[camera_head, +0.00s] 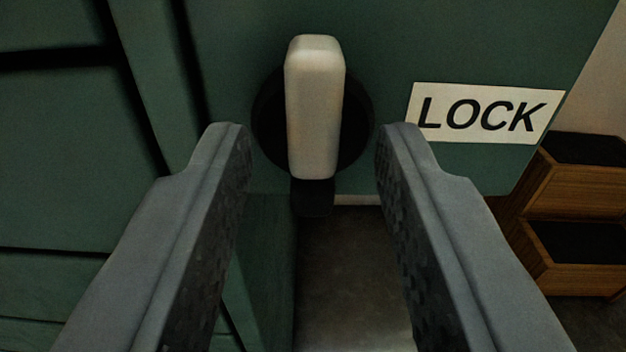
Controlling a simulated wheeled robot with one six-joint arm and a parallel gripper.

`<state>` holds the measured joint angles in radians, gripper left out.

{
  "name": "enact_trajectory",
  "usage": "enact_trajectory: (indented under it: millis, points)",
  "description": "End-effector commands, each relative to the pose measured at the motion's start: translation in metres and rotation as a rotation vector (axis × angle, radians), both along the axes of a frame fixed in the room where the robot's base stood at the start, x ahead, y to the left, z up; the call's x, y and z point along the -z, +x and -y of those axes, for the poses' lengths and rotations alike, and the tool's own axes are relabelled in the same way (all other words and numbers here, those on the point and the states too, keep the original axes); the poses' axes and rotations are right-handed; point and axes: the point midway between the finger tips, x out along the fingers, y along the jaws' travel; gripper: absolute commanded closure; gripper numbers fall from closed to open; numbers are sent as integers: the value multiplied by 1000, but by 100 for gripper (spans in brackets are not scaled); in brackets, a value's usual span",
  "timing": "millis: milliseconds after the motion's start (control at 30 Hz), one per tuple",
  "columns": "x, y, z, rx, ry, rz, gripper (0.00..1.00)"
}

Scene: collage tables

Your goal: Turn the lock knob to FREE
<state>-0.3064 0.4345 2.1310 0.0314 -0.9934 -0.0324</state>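The lock knob (314,108) is a pale upright bar on a dark round base (268,125), set on a green panel. The bar stands vertical in the picture. A white label reading LOCK (486,113) is to the right of the knob. No FREE label shows in this view. My gripper (312,140) is open, with one grey finger to the left of the knob and one to the right. A gap shows between each finger and the bar, and nothing is held. How far the fingertips are from the panel is hard to tell.
The green panel (440,45) fills the upper middle, with dark grooves in the green surface at the left. A wooden stepped unit (575,240) with dark tops stands at the lower right. Grey floor (350,270) shows below the knob.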

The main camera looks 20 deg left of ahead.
Motion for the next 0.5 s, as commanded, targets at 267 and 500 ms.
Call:
enact_trajectory:
  millis: [267, 500]
  points:
    - [-1, -24, 7, 0, 0, 1, 65]
    - [-1, -70, 20, 0, 0, 0, 65]
